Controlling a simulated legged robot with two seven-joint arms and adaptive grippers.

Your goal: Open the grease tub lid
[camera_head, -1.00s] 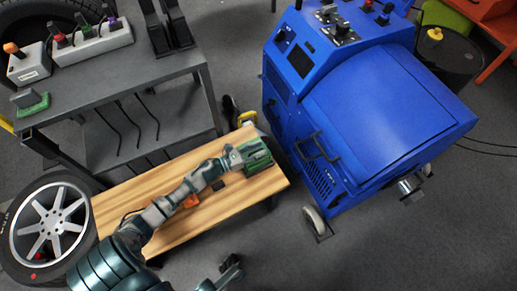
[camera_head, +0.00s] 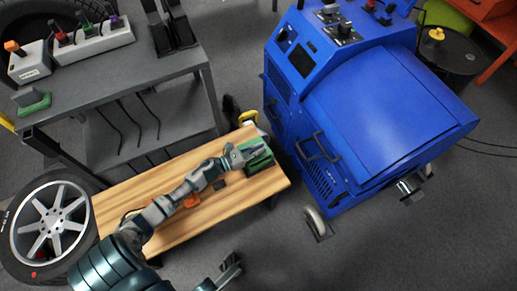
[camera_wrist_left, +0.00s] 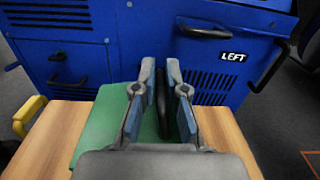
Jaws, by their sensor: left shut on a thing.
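The green grease tub (camera_head: 260,160) sits at the right end of the wooden bench, close to the blue machine. My left gripper (camera_head: 245,155) is over the tub and hides part of it. In the left wrist view the green lid (camera_wrist_left: 97,135) spreads below and left of the fingers. The left fingers (camera_wrist_left: 161,78) stand on either side of a dark upright part at the lid, and are shut on it. How far the lid is raised, if at all, I cannot tell. My right gripper (camera_head: 231,268) is low in the head view, away from the bench; its jaws are unclear.
The blue machine (camera_head: 385,110) stands just beyond the bench (camera_head: 215,215), its black handles facing the tub. A yellow object (camera_head: 250,117) is beside the bench's far edge. A grey cart (camera_head: 130,80) is at upper left, a wheel (camera_head: 50,225) at left. The lower-right floor is clear.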

